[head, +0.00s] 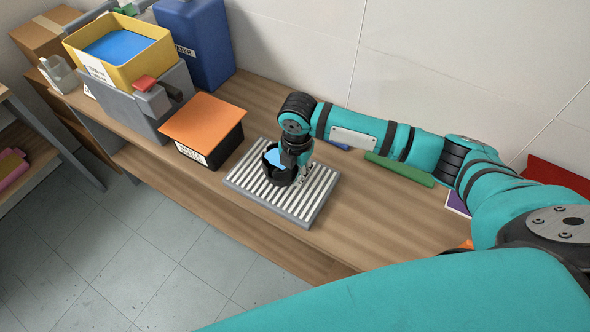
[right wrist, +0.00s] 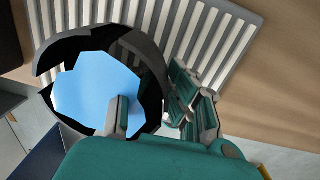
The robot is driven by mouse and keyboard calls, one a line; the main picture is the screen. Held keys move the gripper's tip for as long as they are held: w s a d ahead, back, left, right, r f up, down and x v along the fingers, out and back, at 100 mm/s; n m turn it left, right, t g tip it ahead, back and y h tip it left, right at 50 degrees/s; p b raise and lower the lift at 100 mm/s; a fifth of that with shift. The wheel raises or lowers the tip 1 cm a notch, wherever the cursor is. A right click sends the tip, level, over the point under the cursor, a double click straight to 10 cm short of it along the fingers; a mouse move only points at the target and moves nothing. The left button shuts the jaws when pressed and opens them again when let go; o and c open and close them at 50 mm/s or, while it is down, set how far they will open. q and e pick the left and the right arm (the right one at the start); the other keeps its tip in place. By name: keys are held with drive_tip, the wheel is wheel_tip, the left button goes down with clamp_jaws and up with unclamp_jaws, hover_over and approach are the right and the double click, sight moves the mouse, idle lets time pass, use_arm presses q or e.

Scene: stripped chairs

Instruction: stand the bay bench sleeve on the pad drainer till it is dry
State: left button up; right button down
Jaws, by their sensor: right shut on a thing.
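The bay bench sleeve is a dark, round, open-topped piece (head: 272,174) with blue inside, upright at the drainer in the head view. In the right wrist view the sleeve (right wrist: 150,62) shows a dark, jagged-looking rim around the blue. The pad drainer (head: 316,205) is a grey slatted rack on the bench, under the sleeve; its slats also show in the right wrist view (right wrist: 225,45). My right gripper (head: 296,172) is shut on the sleeve's wall, one finger inside and one outside. I cannot tell whether the sleeve's base touches the slats. My left gripper is out of view.
An orange-topped black box (head: 204,122) stands left of the drainer. Beyond it are a yellow bin (head: 118,50) on a grey unit and a blue container (head: 197,40). A green strip (head: 400,169) lies behind my right arm. The bench front is clear.

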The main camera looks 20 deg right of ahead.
drive_tip(key=c, duration=1.3)
unclamp_jaws()
drive_tip(key=r, duration=0.6)
drive_tip(key=r+b, duration=0.1)
drive_tip(key=r, duration=0.5)
drive_tip(key=shift+s+d+r, duration=0.1)
drive_tip(key=shift+s, duration=0.1)
